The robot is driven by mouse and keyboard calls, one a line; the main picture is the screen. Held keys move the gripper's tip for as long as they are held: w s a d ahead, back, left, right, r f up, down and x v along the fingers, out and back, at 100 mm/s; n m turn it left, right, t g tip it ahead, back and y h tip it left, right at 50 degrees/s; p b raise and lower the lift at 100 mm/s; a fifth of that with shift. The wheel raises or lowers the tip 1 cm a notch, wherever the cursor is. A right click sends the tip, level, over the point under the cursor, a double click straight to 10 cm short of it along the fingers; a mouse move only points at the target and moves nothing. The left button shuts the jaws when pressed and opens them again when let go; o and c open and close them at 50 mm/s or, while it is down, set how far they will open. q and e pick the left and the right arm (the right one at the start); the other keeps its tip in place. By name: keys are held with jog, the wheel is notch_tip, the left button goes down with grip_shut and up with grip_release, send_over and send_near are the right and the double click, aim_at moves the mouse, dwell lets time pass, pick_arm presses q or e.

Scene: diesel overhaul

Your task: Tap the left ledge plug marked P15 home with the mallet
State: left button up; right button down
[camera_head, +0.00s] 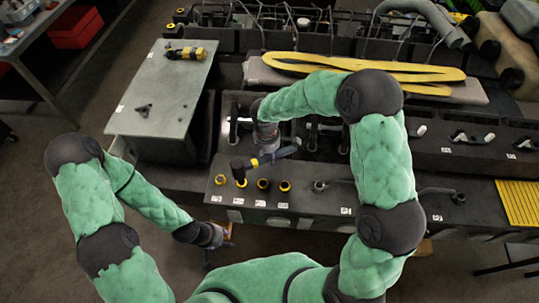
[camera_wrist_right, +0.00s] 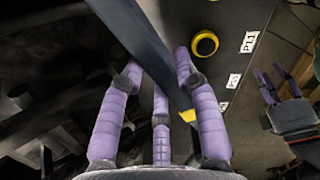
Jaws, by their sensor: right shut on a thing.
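My right gripper (camera_head: 268,142) is shut on the mallet's dark handle (camera_head: 284,153), which runs between its purple fingers (camera_wrist_right: 160,75) in the right wrist view. The mallet's black head (camera_head: 238,170) hangs over the left part of the ledge, close to the second yellow-ringed plug (camera_head: 241,183). I cannot tell if they touch. The leftmost plug (camera_head: 220,180) is just left of the head.
More yellow-ringed plugs (camera_head: 285,186) sit to the right on the dark ledge (camera_head: 325,206). A grey-green side table (camera_head: 165,90) at left holds a yellow-black tool (camera_head: 186,53) and a small dark part (camera_head: 144,110). Yellow straps (camera_head: 365,69) lie on the pad behind.

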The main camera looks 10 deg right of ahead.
jog(key=shift+d, duration=0.15)
jog(key=shift+f, duration=0.15)
notch_tip(320, 180, down, 6)
jog(key=b, duration=0.4)
jog(key=shift+r, duration=0.2)
jog(key=shift+r+p, duration=0.3)
jog(key=shift+r, duration=0.05)
notch_tip(320, 180, up, 4)
jog(key=p, duration=0.3)
jog(key=shift+f, duration=0.1)
